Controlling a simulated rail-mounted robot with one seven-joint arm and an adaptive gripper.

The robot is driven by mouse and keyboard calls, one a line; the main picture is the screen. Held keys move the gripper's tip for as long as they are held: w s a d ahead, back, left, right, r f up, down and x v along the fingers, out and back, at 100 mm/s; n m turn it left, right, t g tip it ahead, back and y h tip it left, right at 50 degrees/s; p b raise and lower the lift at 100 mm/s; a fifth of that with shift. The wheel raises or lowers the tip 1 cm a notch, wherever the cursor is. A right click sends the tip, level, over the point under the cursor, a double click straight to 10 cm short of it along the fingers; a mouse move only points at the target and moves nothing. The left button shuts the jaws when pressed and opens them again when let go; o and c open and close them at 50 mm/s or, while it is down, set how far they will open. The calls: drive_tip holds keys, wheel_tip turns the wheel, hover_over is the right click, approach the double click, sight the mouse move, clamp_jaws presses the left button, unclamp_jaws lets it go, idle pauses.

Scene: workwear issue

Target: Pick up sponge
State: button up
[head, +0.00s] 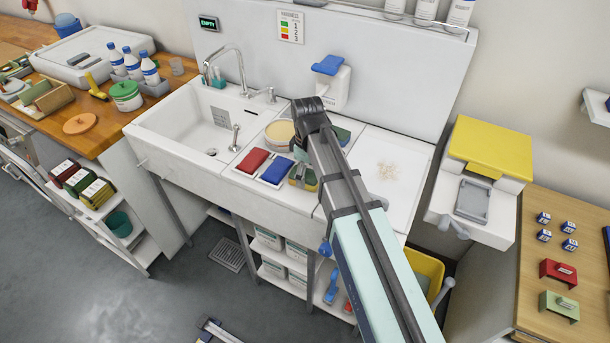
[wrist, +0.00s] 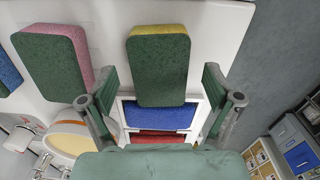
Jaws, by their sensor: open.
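A sponge with a dark green face and a yellow layer (wrist: 158,68) stands out between the two fingers of my gripper (wrist: 161,98) in the wrist view. The fingers are open, one on each side, with gaps to the sponge. A second sponge, green with a pink layer (wrist: 54,62), lies to its left, outside the fingers. In the head view my arm covers most of this spot; a yellow-green sponge (head: 309,181) shows partly beside my gripper (head: 300,172).
Red (head: 252,160) and blue (head: 276,170) pads lie close by in trays on the white sink counter (head: 227,169). The sink basin (head: 197,131) is left. A white board with crumbs (head: 405,170) is right.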

sight(307, 175)
drive_tip(key=shift+f, duration=0.95)
drive_tip(key=c, duration=0.8)
drive_tip(key=shift+r, duration=0.1)
wheel_tip(307, 175, up, 20)
drive_tip(key=b, duration=0.4)
drive_tip(key=c, duration=0.3)
